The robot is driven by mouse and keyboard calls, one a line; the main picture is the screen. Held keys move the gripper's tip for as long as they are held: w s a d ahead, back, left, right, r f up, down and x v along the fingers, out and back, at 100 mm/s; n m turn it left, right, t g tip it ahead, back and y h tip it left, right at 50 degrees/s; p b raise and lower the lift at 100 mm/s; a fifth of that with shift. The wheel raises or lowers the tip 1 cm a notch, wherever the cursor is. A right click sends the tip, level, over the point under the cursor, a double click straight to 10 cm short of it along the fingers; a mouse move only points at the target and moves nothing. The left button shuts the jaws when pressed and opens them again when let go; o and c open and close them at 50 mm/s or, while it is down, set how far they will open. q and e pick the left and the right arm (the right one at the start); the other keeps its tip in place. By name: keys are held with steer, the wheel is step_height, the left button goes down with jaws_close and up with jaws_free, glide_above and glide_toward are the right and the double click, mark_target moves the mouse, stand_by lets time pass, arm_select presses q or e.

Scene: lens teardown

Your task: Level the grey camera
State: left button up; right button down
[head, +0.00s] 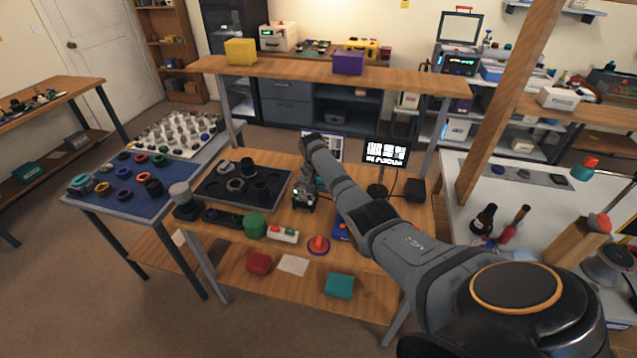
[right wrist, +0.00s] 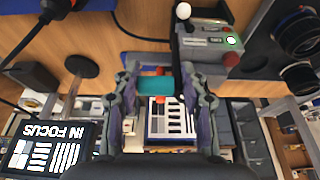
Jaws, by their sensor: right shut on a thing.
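A grey boxy device (head: 303,197), which looks like the grey camera, stands on the wooden bench beside the dark tray. In the right wrist view the grey device (right wrist: 207,45) shows a red knob and a green-lit button. My right gripper (right wrist: 157,86) has its fingers on either side of a small teal piece with orange-red ends (right wrist: 156,84), shut on it. The teal piece is close beside the grey device; whether they are joined is unclear. In the head view my right wrist hides much of the gripper. My left gripper is not in view.
A monitor (head: 387,152) reading "IN FOCUS" and a striped chart (head: 323,146) stand behind. A dark tray (head: 215,190) with lens parts lies left. A green cylinder (head: 255,225), white button box (head: 283,236) and red button (head: 318,244) are in front. Cables run beside the monitor.

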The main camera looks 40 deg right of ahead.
steer(key=shift+w+d+r, duration=0.15)
steer(key=shift+d+r, duration=0.25)
steer(key=shift+d, duration=0.05)
steer(key=c, duration=1.1)
jaws_free()
steer(key=shift+o, duration=1)
steer(key=shift+d+f, duration=0.1)
steer(key=shift+d, duration=0.05)
steer(key=shift+d+f, duration=0.15)
steer(key=shift+f, duration=0.05)
steer(key=shift+a+r, duration=0.1)
steer(key=shift+a, duration=0.3)
steer(key=v, duration=1.2)
steer(key=shift+s, duration=0.2)
